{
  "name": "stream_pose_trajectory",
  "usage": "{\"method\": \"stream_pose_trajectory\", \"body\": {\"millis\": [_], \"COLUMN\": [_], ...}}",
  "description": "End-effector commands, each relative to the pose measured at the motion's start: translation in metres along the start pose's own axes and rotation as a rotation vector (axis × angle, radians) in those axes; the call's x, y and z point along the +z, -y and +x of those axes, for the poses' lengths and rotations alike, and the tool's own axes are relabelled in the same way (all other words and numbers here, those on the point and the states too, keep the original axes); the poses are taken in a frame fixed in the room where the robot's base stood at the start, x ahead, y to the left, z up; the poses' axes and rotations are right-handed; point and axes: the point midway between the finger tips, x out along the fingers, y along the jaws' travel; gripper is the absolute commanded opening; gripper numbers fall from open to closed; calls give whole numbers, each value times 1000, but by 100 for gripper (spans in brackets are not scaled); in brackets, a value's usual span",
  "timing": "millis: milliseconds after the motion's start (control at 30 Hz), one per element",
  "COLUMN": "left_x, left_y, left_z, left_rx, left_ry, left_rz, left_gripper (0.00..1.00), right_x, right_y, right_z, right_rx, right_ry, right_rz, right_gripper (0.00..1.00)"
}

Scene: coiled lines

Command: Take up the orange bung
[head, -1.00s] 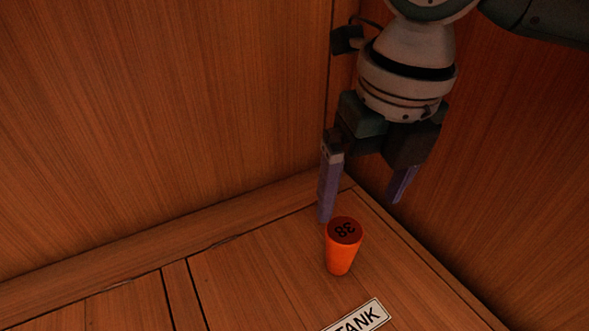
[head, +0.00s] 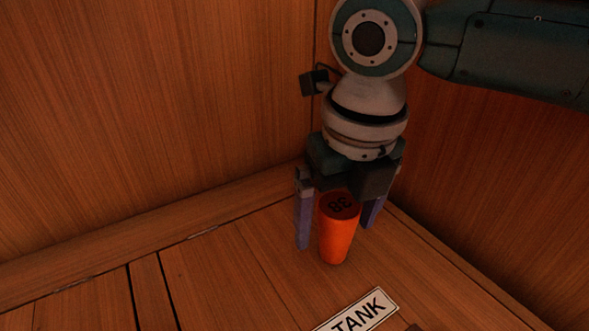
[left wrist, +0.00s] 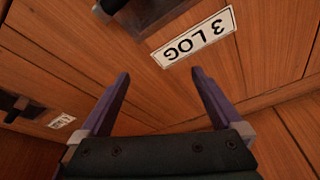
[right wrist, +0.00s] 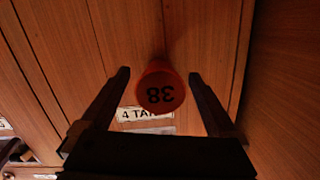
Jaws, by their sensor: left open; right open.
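The orange bung (head: 337,236) stands upright on the wooden surface near the back corner, with a dark "38" on its top. My right gripper (head: 335,238) is open, pointing down, with one finger to each side of the bung. In the right wrist view the bung (right wrist: 160,88) shows between and a little beyond the fingertips (right wrist: 158,75), with gaps on both sides, so it is not gripped. My left gripper (left wrist: 160,75) is open and empty over a "3 LOG" label; it is not in the head view.
Wooden walls (head: 150,110) rise close behind and to the right of the bung. A "TANK" label (head: 358,314) lies in front of it. In the left wrist view, a dark fitting (left wrist: 150,12) sits beside the "3 LOG" label (left wrist: 194,38). The surface left of the bung is clear.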

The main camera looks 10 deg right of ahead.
Motion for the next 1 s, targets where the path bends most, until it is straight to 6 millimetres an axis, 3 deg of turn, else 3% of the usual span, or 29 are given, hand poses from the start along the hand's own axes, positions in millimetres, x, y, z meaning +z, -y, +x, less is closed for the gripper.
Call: {"method": "stream_pose_trajectory", "body": {"millis": [67, 900, 1000], "left_x": [0, 0, 0], "left_y": [0, 0, 0], "left_z": [-1, -1, -1], "left_rx": [0, 0, 0], "left_ry": [0, 0, 0], "left_rz": [0, 0, 0], "left_gripper": [100, 100, 100], "right_x": [0, 0, 0], "right_y": [0, 0, 0], "right_z": [-1, -1, -1], "right_rx": [0, 0, 0], "right_ry": [0, 0, 1], "right_rz": [0, 0, 0], "right_gripper": [95, 0, 0]}}
